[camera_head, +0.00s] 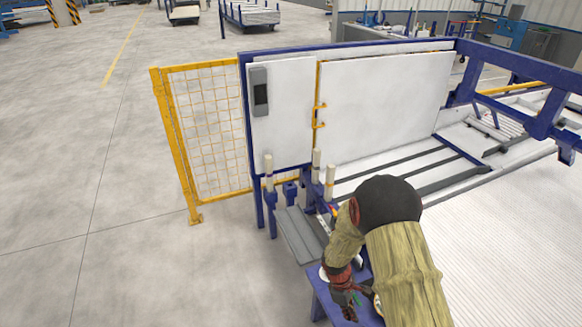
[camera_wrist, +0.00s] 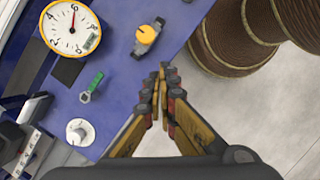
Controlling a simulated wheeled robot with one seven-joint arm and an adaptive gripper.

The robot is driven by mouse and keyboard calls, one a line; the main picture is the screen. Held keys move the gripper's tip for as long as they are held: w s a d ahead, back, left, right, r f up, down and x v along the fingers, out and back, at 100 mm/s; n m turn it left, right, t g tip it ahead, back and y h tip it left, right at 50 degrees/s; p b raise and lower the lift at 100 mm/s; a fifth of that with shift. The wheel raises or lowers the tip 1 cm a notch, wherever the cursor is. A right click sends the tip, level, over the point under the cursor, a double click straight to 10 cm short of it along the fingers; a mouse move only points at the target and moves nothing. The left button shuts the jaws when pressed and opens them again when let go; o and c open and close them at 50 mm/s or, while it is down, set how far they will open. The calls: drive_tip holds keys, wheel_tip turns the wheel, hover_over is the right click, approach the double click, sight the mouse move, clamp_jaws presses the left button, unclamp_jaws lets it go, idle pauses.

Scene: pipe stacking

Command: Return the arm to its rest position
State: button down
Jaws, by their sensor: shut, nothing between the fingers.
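My gripper (camera_wrist: 163,82) shows in the wrist view with its yellow and dark fingers together at the tips and nothing between them. It is over the edge of a blue panel (camera_wrist: 120,75), apart from the fittings on it. In the head view my arm bends down at the lower right, and my gripper (camera_head: 345,300) is beside a blue surface near the bottom edge; its fingertips are hard to make out there. Several short cream cylinders, among them one at the left (camera_head: 268,166) and one at the right (camera_head: 330,182), stand upright by the frame.
The blue panel carries a round dial gauge (camera_wrist: 71,27), a yellow knob (camera_wrist: 146,35), a green-handled fitting (camera_wrist: 92,86) and a white knob (camera_wrist: 79,132). A yellow mesh fence (camera_head: 208,125) and white cabinet doors (camera_head: 385,105) stand behind. Floor at left is clear.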

drive_tip(key=s+r+m+t+y, duration=0.1)
drive_tip(key=s+r+m, duration=0.3)
drive_tip(key=r, duration=1.1)
drive_tip(key=s+a+r+m+t+y, duration=0.1)
drive_tip(key=s+r+m+t, duration=0.3)
drive_tip(key=s+r, duration=0.4)
drive_tip(key=s+r+m+t+y, duration=0.1)
drive_tip(key=s+r+m, duration=0.3)
drive_tip(key=r, duration=1.8)
drive_tip(key=s+t, duration=0.1)
drive_tip(key=s, duration=0.2)
drive_tip(key=shift+a+r+t, duration=0.15)
drive_tip(key=shift+a+t, duration=0.15)
drive_tip(key=shift+t, duration=0.1)
drive_tip(key=c, duration=2.4)
unclamp_jaws()
